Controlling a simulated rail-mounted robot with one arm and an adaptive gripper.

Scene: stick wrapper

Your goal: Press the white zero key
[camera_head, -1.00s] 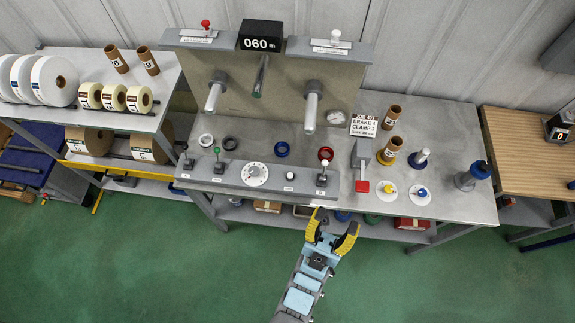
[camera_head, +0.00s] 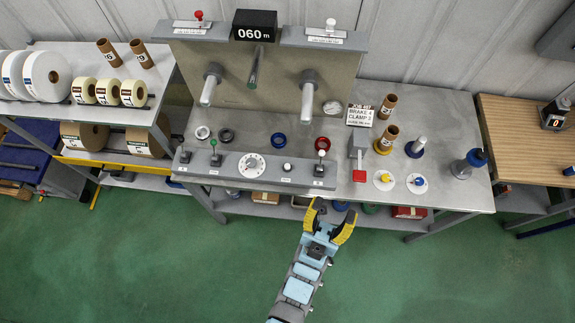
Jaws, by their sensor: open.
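A small round white key (camera_head: 286,167) sits on the sloped grey control panel (camera_head: 225,175) along the bench front, between the white dial (camera_head: 251,165) and the right-hand lever (camera_head: 320,162). Its label is too small to read. A black display (camera_head: 254,26) above the machine reads "060 m". My gripper (camera_head: 334,208) has yellow-and-black fingers spread open and holds nothing. In the picture it is in front of the bench's front edge, below and to the right of the white key, apart from it.
A second white knob (camera_head: 330,25) stands on the upper right shelf and a red knob (camera_head: 199,16) on the upper left. Green floor (camera_head: 150,260) in front is clear.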

